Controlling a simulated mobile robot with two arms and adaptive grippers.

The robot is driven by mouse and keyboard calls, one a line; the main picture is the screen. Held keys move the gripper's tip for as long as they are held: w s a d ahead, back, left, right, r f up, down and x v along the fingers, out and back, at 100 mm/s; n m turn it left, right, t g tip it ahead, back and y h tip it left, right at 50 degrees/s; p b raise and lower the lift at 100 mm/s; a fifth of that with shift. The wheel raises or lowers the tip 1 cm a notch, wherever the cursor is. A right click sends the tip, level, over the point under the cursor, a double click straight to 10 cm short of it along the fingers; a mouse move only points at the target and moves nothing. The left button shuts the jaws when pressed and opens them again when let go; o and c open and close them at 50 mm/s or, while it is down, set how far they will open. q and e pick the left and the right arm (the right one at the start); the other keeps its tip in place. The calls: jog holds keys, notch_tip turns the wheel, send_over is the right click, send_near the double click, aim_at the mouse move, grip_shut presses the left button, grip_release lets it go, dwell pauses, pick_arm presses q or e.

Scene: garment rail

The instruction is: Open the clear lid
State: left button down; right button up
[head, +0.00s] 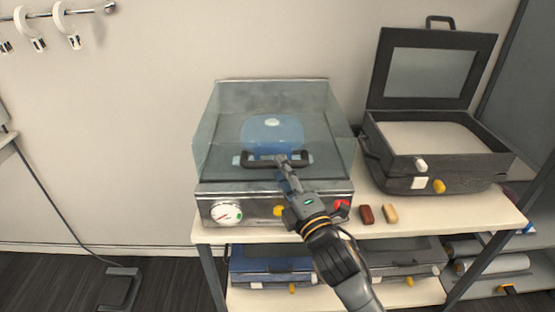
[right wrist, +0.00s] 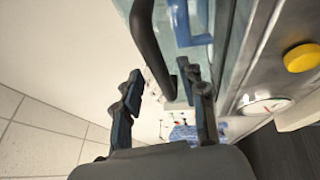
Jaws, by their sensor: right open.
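The clear lid (head: 225,125) is a see-through box-shaped cover, down on a silver machine (head: 260,206). Its dark bar handle (head: 262,161) runs along the front. A blue rounded object (head: 272,134) shows through the lid. My right gripper (head: 285,169) is at the right part of the handle, reaching in from the front. In the right wrist view the dark handle (right wrist: 149,45) extends toward the space between the open fingers (right wrist: 160,85). I cannot tell whether the fingers touch it. My left gripper is not in view.
An open black case (head: 440,167) with a raised lid stands right of the machine. A brown block (head: 366,214) and a tan block (head: 390,213) lie near the table's front edge. A white dial (head: 226,213), a yellow knob (head: 279,210) and a red knob (head: 342,207) sit on the machine's front.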

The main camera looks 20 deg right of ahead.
jog(key=shift+x, duration=1.45)
jog(key=shift+c, duration=0.4)
grip_shut()
